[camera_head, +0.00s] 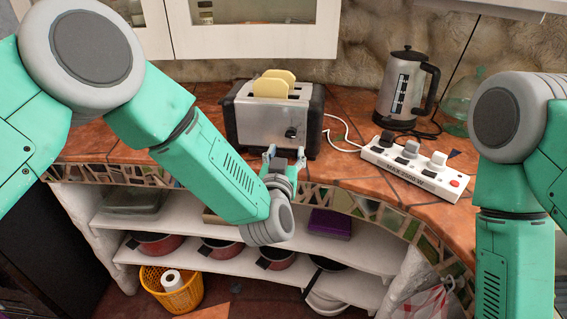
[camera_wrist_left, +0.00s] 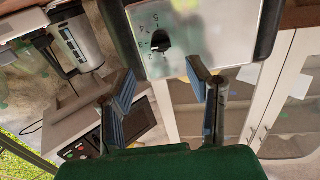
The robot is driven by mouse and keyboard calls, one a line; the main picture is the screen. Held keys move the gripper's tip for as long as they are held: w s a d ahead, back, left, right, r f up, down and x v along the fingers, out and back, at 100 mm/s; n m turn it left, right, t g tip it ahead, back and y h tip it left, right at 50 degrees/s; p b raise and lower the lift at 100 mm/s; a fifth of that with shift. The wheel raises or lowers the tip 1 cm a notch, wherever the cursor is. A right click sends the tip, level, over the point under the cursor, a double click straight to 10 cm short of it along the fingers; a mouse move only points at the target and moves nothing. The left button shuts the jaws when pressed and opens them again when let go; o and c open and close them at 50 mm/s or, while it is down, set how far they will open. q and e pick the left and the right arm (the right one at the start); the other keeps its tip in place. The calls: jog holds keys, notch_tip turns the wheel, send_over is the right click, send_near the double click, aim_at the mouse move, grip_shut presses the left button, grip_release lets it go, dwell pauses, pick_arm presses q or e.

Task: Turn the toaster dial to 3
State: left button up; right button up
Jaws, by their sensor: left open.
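The silver and black toaster (camera_head: 262,119) stands on the tiled counter with two bread slices (camera_head: 275,84) in its top. Its black dial (camera_head: 291,132) is on the right part of the front face. In the left wrist view the dial (camera_wrist_left: 160,42) shows close up on the silver face, with small numerals beside it; its exact setting is hard to read. My left gripper (camera_head: 284,154) is open in front of the toaster, just below the dial. In the left wrist view its blue-padded fingers (camera_wrist_left: 161,80) are apart, with nothing between them, not touching the dial. My right gripper is out of view.
A white power strip (camera_head: 412,170) with plugs lies right of the toaster, its cable running behind. A kettle (camera_head: 399,92) stands farther back, near a glass vessel (camera_head: 458,105). Shelves below the counter edge hold pots (camera_head: 222,248) and a purple box (camera_head: 330,224).

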pick_arm(q)
jog(key=shift+s+a, duration=0.15)
jog(key=shift+s, duration=1)
jog(key=shift+s+a, duration=0.15)
jog(key=shift+s, duration=0.95)
jog(key=s+a+f+m+g+b, duration=0.1)
jog(key=s+a+f+g, duration=0.4)
jog(key=f, duration=0.5)
jog(key=s+a+f+g+b, duration=0.1)
jog(key=s+a+f+g, duration=0.2)
jog(key=s+a+f, duration=0.65)
jog(key=s+a+f+g+y, duration=0.1)
jog(key=s+a+f+g, duration=0.2)
jog(key=s, duration=0.4)
jog(key=s+a+f+n+g, duration=0.1)
jog(key=s+a+f+g, duration=0.2)
jog(key=s+a, duration=0.2)
jog(key=s+a+f+n+g+y, duration=0.1)
jog(key=s+a+f+g, duration=0.2)
jog(key=s, duration=0.8)
jog(key=shift+s+a+f+y+b, duration=0.2)
jog(key=shift+s+a+y+b, duration=0.15)
jog(key=shift+a, duration=0.3)
